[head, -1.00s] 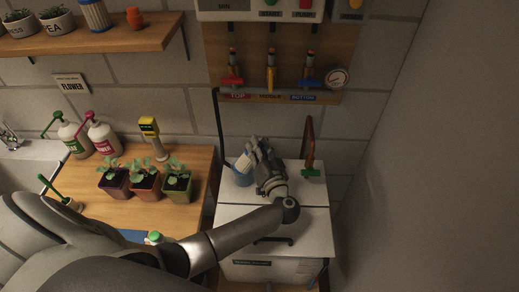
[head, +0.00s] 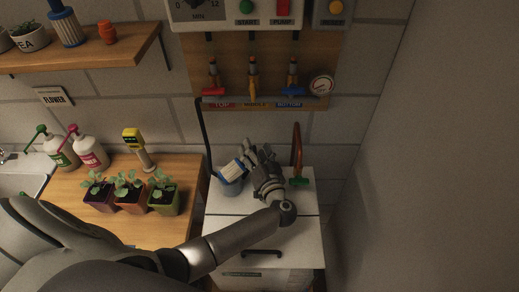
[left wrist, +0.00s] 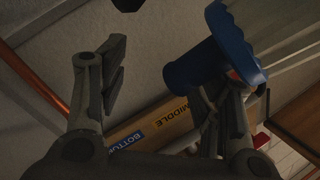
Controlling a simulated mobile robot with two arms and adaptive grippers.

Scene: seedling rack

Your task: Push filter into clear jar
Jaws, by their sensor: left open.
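The filter (head: 231,170), a pale cylinder with a blue end, leans at a tilt at the mouth of the clear jar (head: 230,188), which looks bluish and stands at the back left of the white cabinet top. How deep the filter sits is unclear. My left gripper (head: 257,155) is open just right of the filter, above the cabinet. In the left wrist view the filter's blue cap (left wrist: 232,50) shows beside the right finger of the gripper (left wrist: 165,90), with pale pleats (left wrist: 288,38) behind it. My right gripper is out of view.
Valves (head: 253,85) and a gauge (head: 321,85) hang on the wall panel behind. Potted seedlings (head: 130,190) stand on the wooden bench (head: 125,230) at left.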

